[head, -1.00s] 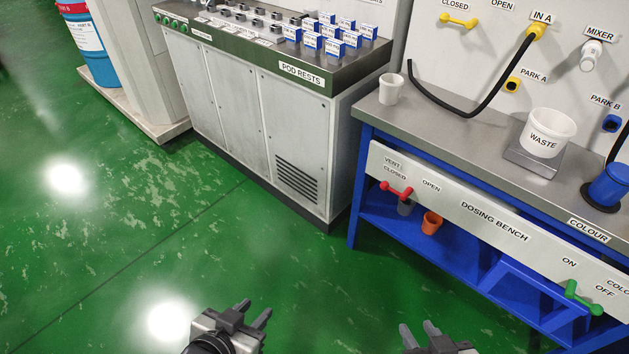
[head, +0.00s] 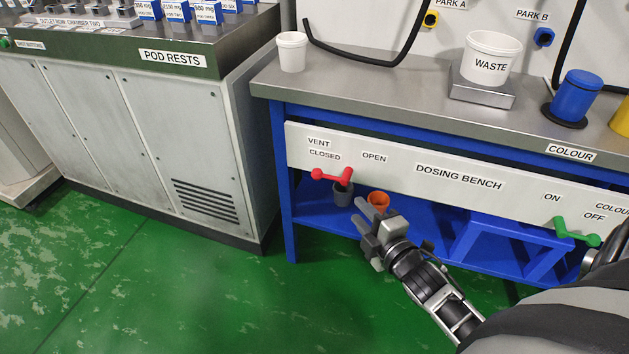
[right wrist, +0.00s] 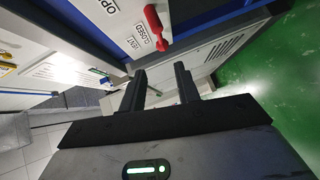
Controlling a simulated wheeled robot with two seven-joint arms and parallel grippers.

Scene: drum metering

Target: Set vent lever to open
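The red vent lever (head: 332,175) is on the white front panel of the dosing bench. Its handle lies roughly level and points left, under the CLOSED label (head: 325,155). The OPEN label (head: 374,157) is to its right. My right gripper (head: 368,214) is in front of the bench, below and to the right of the lever, and apart from it. Its fingers are spread with nothing between them. In the right wrist view, the lever (right wrist: 157,27) is beyond the open fingers (right wrist: 160,84), near the top. My left gripper is not in view.
A grey cup (head: 343,193) and an orange cup (head: 378,199) are on the blue lower shelf, close to my gripper. A green lever (head: 577,234) is farther right on the panel. The bench's blue leg (head: 283,185) is left of the lever. Green floor in front is clear.

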